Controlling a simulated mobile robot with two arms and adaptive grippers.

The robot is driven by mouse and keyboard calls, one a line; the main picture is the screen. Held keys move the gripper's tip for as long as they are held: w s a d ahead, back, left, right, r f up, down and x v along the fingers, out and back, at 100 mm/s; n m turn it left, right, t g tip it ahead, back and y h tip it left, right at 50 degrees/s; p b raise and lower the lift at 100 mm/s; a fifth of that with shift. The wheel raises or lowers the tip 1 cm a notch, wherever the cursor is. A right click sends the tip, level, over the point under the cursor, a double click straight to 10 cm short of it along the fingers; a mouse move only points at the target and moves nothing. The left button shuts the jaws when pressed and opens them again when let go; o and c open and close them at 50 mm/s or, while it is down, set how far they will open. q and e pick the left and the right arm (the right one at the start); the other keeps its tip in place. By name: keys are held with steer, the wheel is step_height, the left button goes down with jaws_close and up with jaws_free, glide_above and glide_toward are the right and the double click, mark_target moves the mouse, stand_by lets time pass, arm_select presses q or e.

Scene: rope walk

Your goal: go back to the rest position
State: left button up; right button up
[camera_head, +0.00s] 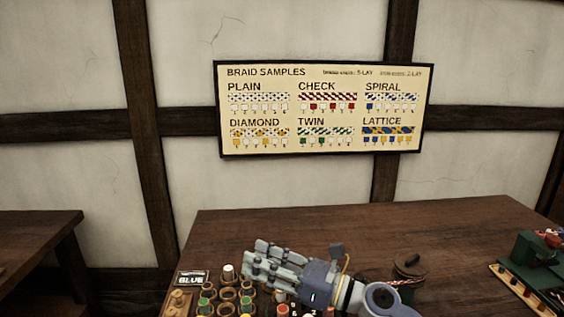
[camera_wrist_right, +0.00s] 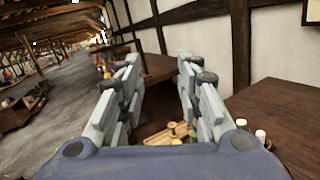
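My right gripper (camera_head: 254,257) is over the front of the dark wooden table (camera_head: 330,225), its fingers pointing left. In the right wrist view (camera_wrist_right: 160,68) the two fingers stand apart, with nothing held between them. Below and beside it in the head view are wooden rings or cups (camera_head: 228,294), some holding coloured tops, and a white-topped peg (camera_head: 229,271). The gripper hides part of this group. My left gripper is not in view.
A small "BLUE" sign (camera_head: 192,279) stands by the cups. A dark round lidded thing (camera_head: 408,267) is right of my wrist, and a green device (camera_head: 535,255) at the far right. The table's back middle is clear. A braid samples board (camera_head: 320,108) hangs on the wall.

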steer(key=w+d+f+m+t+h, duration=0.1)
steer(key=d+m+t+h, duration=0.4)
steer(key=m, duration=0.6)
steer(key=d+f+m+t+h, duration=0.1)
steer(key=d+m+t+h, duration=0.25)
steer(key=m+t, duration=0.45)
steer(key=s+d+f+m+g+h, duration=0.35)
steer(key=d+f+m, duration=0.3)
steer(key=m, duration=0.25)
steer(key=s+d+f+m+g+h, duration=0.3)
steer(key=d+f+m+h, duration=0.2)
steer(key=f+m, duration=0.3)
steer(key=s+d+f+m+g, duration=0.2)
steer(key=s+f+m+g, duration=0.4)
steer(key=s, duration=0.7)
steer(key=s+d+f+m+g, duration=0.35)
steer(key=s+f, duration=0.35)
steer(key=s, duration=0.6)
step_height(320, 180, down, 27)
steer(key=s+a+g, duration=0.1)
steer(key=s+g, duration=0.1)
steer(key=s+d+f+g, duration=0.1)
steer(key=s+d+f, duration=0.2)
steer(key=s+f, duration=1.3)
steer(key=shift+s+g+h, duration=0.3)
steer(key=shift+h, duration=0.1)
